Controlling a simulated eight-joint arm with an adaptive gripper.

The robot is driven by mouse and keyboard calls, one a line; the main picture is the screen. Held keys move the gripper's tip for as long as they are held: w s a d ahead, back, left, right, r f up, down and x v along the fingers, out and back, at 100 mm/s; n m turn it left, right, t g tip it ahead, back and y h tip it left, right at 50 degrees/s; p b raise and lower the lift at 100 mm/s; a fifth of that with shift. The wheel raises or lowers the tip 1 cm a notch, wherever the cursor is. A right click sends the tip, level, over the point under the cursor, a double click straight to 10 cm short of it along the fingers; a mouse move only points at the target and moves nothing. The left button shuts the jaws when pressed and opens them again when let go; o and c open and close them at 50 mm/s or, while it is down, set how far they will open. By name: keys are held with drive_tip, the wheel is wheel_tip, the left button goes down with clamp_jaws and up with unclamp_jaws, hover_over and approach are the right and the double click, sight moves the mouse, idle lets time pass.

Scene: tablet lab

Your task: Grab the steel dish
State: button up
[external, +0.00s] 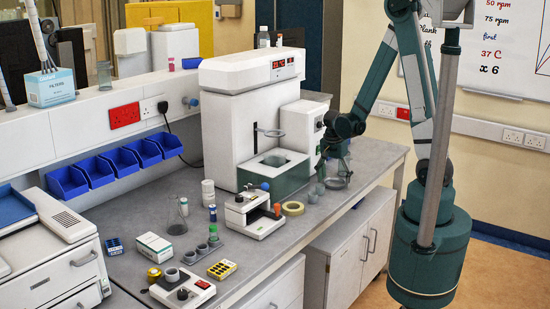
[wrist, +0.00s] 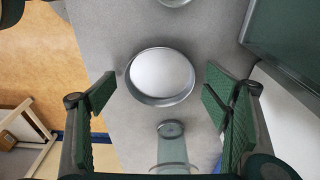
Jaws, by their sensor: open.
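The steel dish (wrist: 160,74) is round and shallow, with a bright pale inside and a grey rim. In the wrist view it lies on the grey bench between the two fingers, apart from both. My gripper (wrist: 160,84) is open and empty above it, with green pads to the left and right of the dish. In the external view my gripper (external: 335,160) points down over the right end of the bench. The dish (external: 337,183) shows there only small, partly hidden by my fingers and glassware.
A clear glass vessel (wrist: 172,150) stands close to the dish, between my fingers' bases in the wrist view. Part of another round metal item (wrist: 175,2) shows at the top edge. A white and green machine (external: 275,172) stands left of my gripper. The bench edge is near.

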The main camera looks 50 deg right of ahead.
sight(334, 185)
drive_tip(key=c, duration=1)
drive_tip(key=shift+r, duration=0.2)
wheel_tip(334, 185, up, 10)
drive_tip(key=shift+f+p, duration=0.2)
drive_tip(key=shift+p, duration=0.25)
idle(0.6)
